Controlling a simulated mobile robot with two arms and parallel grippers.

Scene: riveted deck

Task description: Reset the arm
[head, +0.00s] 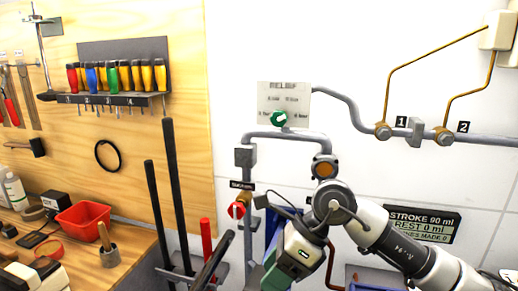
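My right arm (395,240) comes in from the lower right and bends at a dark wrist joint in front of the wall piping. Its white and dark hand (300,250) hangs low in front of the pipes. Its fingertips are not clearly visible, so I cannot tell whether it is open or shut, or whether it holds anything. Green (275,272) and blue (272,228) parts show beside the hand; I cannot tell what they belong to. My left gripper is not in view.
A wall panel with a green knob (279,119), grey pipes (340,97) and a red knob (236,210) are near the arm. A sign (422,224) reads "STROKE 90 ml, REST 0 ml". At left are a screwdriver rack (110,99), tall dark bars (168,190) and a bench with a red bin (84,221).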

